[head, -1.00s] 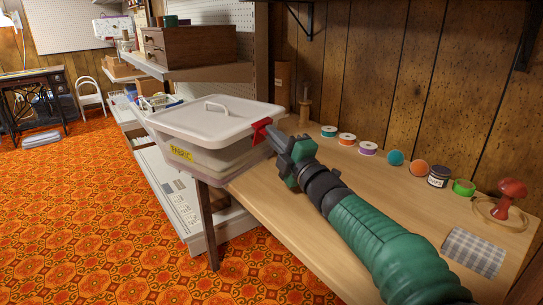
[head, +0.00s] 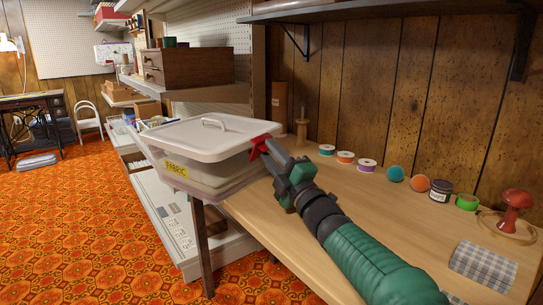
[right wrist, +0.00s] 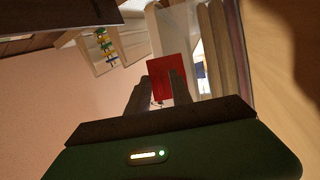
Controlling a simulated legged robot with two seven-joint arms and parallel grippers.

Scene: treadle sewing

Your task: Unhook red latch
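The red latch (head: 259,145) is at the right end of the lidded fabric bin (head: 176,170), by the rim of its pale lid (head: 185,143). My right gripper (head: 272,150) reaches in from the right with its fingertips at the latch. In the right wrist view the latch (right wrist: 167,75) shows as a red plate between and just beyond the fingertips (right wrist: 160,88). The fingers are apart, and one overlaps the plate's right part. I cannot tell whether they touch it. The latch's hooked edge is hidden. My left gripper is not in view.
The bin stands at the left end of the wooden worktop (head: 330,180). A dark shelf (head: 390,14) hangs above. Shelves with a wooden drawer box (head: 185,68) stand behind the bin.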

